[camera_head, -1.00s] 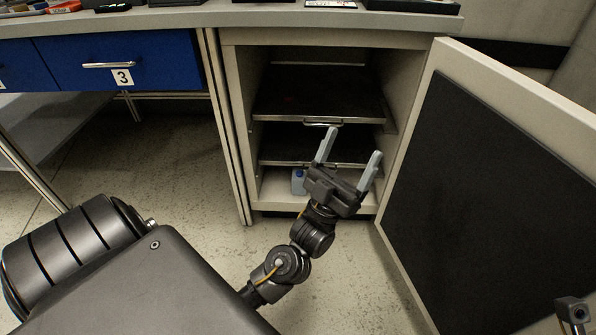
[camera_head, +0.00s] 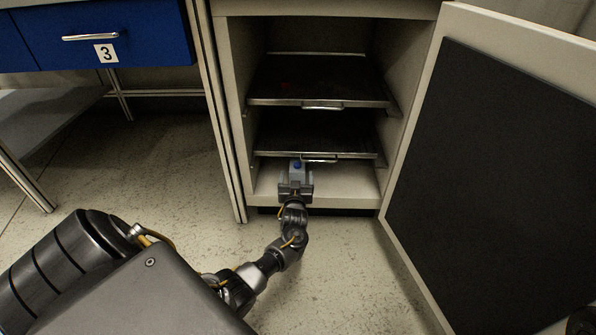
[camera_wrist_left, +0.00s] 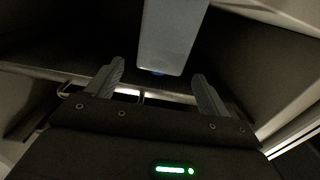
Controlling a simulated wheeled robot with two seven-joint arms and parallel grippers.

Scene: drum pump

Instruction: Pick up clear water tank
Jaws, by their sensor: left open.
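My left gripper (camera_head: 296,186) is at the cabinet's front opening, right in front of the tank. In the left wrist view my left gripper (camera_wrist_left: 158,69) is open, and the tank (camera_wrist_left: 172,32) shows between and beyond its two fingers, with gaps on both sides. The gripper hides the lower part of the tank in the head view.
Two dark pull-out shelves with metal handles, the upper (camera_head: 320,80) and the lower (camera_head: 315,135), sit above the tank. The cabinet door (camera_head: 500,170) stands wide open at right. A blue drawer marked 3 (camera_head: 110,35) is at left. The cabinet floor (camera_head: 345,185) right of the tank is clear.

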